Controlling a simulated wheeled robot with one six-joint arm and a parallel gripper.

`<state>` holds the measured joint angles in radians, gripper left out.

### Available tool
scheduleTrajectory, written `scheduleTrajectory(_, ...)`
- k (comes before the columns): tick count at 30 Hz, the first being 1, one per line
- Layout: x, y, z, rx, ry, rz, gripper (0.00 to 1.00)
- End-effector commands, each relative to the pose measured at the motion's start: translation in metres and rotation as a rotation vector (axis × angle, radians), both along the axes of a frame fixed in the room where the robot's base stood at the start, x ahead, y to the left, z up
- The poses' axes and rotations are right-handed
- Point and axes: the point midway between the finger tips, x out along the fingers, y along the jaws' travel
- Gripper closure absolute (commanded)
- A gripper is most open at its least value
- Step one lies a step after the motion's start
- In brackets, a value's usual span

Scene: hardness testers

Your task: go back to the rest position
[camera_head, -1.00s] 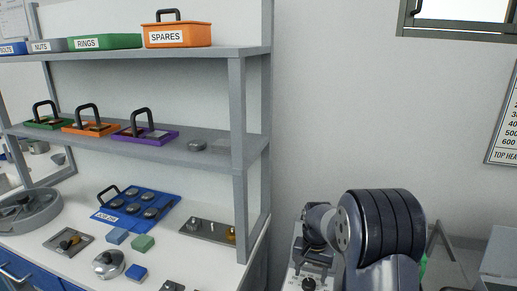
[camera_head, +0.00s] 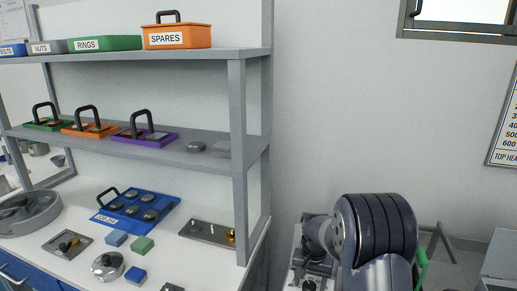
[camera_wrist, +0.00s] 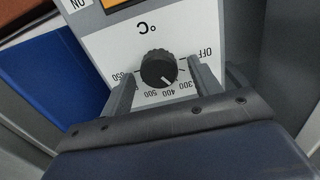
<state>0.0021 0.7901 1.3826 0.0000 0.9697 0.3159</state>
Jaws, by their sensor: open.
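My gripper (camera_wrist: 165,92) shows in the wrist view with its two grey fingers apart. A round black knob (camera_wrist: 158,67) is in the gap between the fingertips, and I cannot tell whether they touch it. The knob is on a white dial panel (camera_wrist: 105,48) marked °C, OFF and numbers, upside down in this view. Its light pointer mark faces near 400. In the head view my arm is at the lower right, bent down over the device, and my fingers cannot be made out there.
A bench with a two-tier shelf (camera_head: 190,149) stands to the left, its post close to my arm. A blue tray (camera_head: 137,207), a metal plate (camera_head: 207,231) and small blocks lie on the bench. The wall above my arm is clear.

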Motion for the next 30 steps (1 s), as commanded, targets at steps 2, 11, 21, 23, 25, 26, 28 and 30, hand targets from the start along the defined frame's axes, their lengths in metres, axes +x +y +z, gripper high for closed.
scheduleTrajectory(2, 0.0004, 0.0003, 0.0011, 0.000, -0.002, 0.062, 0.41)
scheduleTrajectory(11, 0.0003, 0.0010, 0.0014, 0.000, -0.001, 0.305, 0.41)
scheduleTrajectory(21, 0.0002, 0.0017, 0.0015, 0.001, -0.001, 0.579, 0.41)
scheduleTrajectory(23, 0.0002, 0.0018, 0.0015, 0.001, -0.001, 0.628, 0.41)
scheduleTrajectory(25, 0.0002, 0.0020, 0.0015, 0.001, -0.001, 0.684, 0.41)
scheduleTrajectory(26, 0.0002, 0.0020, 0.0015, 0.001, -0.001, 0.707, 0.41)
scheduleTrajectory(28, 0.0002, 0.0022, 0.0015, 0.001, -0.002, 0.764, 0.41)
scheduleTrajectory(30, 0.0001, 0.0023, 0.0015, 0.001, -0.002, 0.820, 0.41)
